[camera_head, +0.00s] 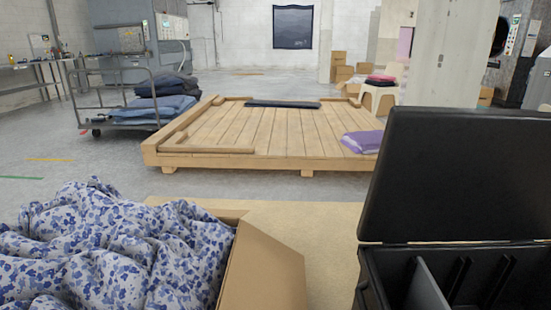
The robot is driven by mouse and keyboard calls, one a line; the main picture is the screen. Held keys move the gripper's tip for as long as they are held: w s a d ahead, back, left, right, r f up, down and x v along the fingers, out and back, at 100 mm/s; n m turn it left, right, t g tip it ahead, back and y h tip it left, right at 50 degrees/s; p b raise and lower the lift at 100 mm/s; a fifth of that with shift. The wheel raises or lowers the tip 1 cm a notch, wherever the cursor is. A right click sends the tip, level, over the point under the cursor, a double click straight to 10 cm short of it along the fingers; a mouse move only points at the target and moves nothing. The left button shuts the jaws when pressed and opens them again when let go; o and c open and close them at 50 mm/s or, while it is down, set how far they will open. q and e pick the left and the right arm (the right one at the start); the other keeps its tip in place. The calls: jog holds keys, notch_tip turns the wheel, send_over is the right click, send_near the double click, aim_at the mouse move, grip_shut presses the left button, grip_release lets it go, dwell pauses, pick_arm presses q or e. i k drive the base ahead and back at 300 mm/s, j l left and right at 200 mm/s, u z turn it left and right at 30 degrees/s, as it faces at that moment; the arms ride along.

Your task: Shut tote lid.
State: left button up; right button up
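The black tote (372,283) stands at the lower right, cut off by the picture's right and bottom edges. Its black lid (455,175) is open and stands up, leaning slightly back from the hinge along the tote's far rim. The part of the inside that shows has a grey divider (425,288) and dark ribs on the wall. Neither of my grippers is in view.
A cardboard box (265,272) with blue-flowered white cloth (110,250) stands at the lower left, with a gap to the tote. Beyond are a low wooden platform (270,135), a purple folded cloth (362,141) and a cart (118,118) with folded clothes.

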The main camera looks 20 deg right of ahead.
aim_at(440, 174)
jog(key=z, duration=2.4)
jog(key=l, duration=0.25)
